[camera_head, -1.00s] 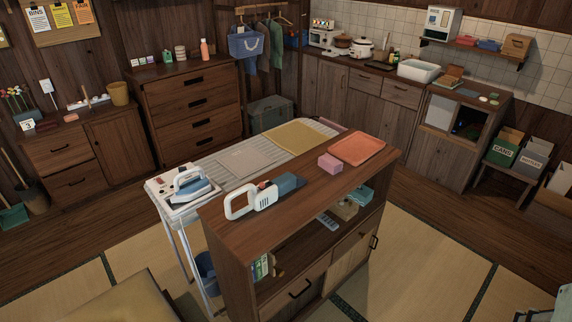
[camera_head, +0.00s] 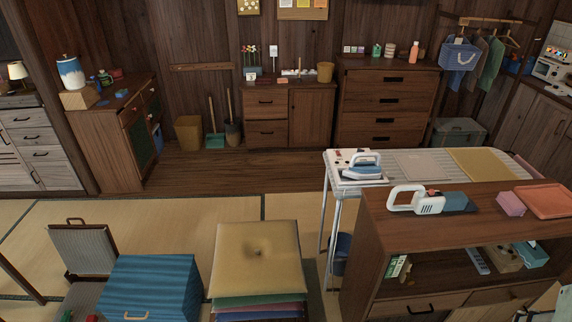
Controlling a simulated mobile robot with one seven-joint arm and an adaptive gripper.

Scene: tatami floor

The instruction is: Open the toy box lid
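No box in view is marked as the toy box. A blue striped box (camera_head: 158,283) with a handle on its front edge sits at the lower left; its top looks closed. Beside it on the left, a grey ribbed panel with a handle (camera_head: 85,249) stands upright, like a raised lid. Small things show low in front of this panel, cut off by the picture's bottom edge. My gripper is not in view.
A stack of cushions (camera_head: 258,262) stands right of the blue box. A wooden shelf unit (camera_head: 440,220) and an ironing board (camera_head: 405,163) fill the right. Tatami floor (camera_head: 165,220) is clear behind the boxes.

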